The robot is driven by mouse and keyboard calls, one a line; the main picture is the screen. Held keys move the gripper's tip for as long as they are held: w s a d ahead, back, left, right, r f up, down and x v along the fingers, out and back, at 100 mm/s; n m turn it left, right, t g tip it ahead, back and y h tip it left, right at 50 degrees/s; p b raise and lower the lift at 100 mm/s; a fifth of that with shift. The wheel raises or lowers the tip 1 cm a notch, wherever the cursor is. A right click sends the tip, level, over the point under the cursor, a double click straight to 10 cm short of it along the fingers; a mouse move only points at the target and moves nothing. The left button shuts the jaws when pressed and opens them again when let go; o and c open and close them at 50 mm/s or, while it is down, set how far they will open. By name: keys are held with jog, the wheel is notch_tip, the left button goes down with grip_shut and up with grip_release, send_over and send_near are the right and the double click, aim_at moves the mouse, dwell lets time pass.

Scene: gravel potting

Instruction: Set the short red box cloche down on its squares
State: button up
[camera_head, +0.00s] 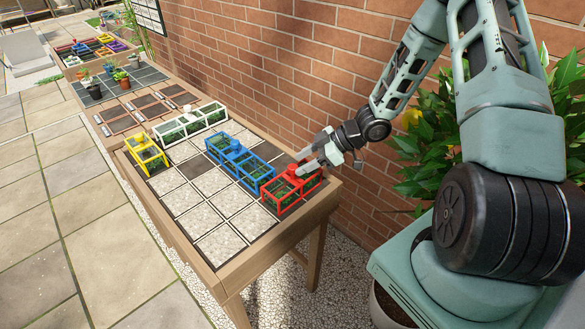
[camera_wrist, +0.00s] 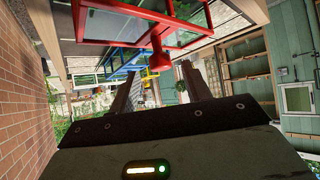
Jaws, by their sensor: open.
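The short red box cloche (camera_head: 283,207) has an open red frame with clear panes and a red knob on top. It appears to stand upright over greenery on squares at the right near end of the planter table (camera_head: 226,269). In the wrist view its red frame (camera_wrist: 97,42) fills the top, with the knob (camera_wrist: 160,62) hanging toward my fingers. My gripper (camera_head: 303,166) is beside the knob at the cloche's top, fingers apart. In the wrist view the open fingers (camera_wrist: 158,85) lie on either side of the knob's line, and I see no contact.
A longer blue cloche (camera_head: 240,163) stands close beside the red one. A white cloche (camera_head: 190,125) and a yellow cloche (camera_head: 148,157) stand farther back. Pale gravel squares (camera_head: 220,246) lie bare at the front left. The brick wall (camera_head: 340,130) is close behind my gripper.

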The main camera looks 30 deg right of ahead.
jog(key=v, duration=0.6)
jog(key=w+a+r+m+h, duration=0.25)
jog(key=a+r+h, duration=0.5)
jog(key=a, duration=0.65)
jog(key=s+a+r+g, duration=0.2)
jog(key=s+a, duration=0.2)
jog(key=s, duration=0.4)
jog(key=s+a+r+g, duration=0.2)
jog(key=s+a, duration=0.3)
jog(key=s, duration=0.4)
jog(key=s+a+r+g, duration=0.2)
jog(key=s+a+r, duration=0.2)
jog(key=s, duration=0.5)
jog(key=shift+a+m+h, duration=0.3)
jog(key=shift+m+h, duration=0.05)
jog(key=shift+m, duration=0.1)
jog(key=shift+s, duration=0.1)
